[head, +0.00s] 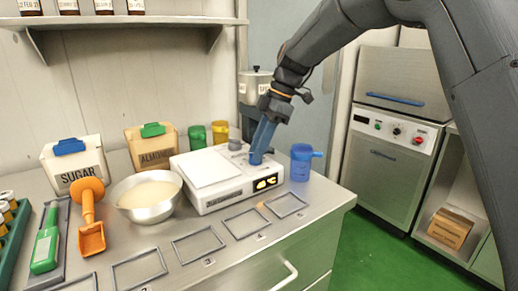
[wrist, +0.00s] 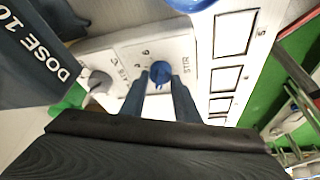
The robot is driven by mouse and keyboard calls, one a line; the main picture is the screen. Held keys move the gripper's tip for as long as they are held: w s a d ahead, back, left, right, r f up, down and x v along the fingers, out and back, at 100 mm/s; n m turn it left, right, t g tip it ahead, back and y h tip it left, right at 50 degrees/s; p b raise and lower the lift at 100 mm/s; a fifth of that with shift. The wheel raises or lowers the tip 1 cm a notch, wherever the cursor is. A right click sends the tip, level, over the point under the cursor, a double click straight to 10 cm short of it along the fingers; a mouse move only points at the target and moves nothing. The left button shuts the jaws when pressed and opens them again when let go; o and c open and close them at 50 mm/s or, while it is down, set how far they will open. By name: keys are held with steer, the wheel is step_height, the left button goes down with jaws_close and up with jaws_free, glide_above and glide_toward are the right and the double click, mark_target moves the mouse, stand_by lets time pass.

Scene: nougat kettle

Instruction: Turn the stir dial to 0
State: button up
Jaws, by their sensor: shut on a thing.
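The stir dial (wrist: 160,72) is a round blue knob beside the printed word STIR on a white panel in the wrist view. My gripper (wrist: 159,82) has its two dark blue fingers on either side of the dial and is shut on it. In the head view my gripper (head: 260,150) points down onto the right part of the white machine (head: 205,198), and its fingers mostly hide the dial. A grey dial (wrist: 97,82) sits apart to the left on the same panel. The dial's exact setting is too small to read.
A blue jug (head: 301,162) stands close to the right of the machine. A metal bowl (head: 148,213) stands to its left, with an orange scoop (head: 91,238) beyond. Green (head: 197,136) and yellow (head: 220,133) cups stand behind. Several flat outlined frames (head: 198,245) lie in front.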

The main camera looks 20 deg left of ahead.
steer(key=shift+a, duration=0.1)
steer(key=o, duration=1)
steer(key=shift+s, duration=0.1)
steer(key=shift+r, duration=0.3)
steer(key=shift+b+v, duration=0.35)
steer(key=shift+v, duration=3.3)
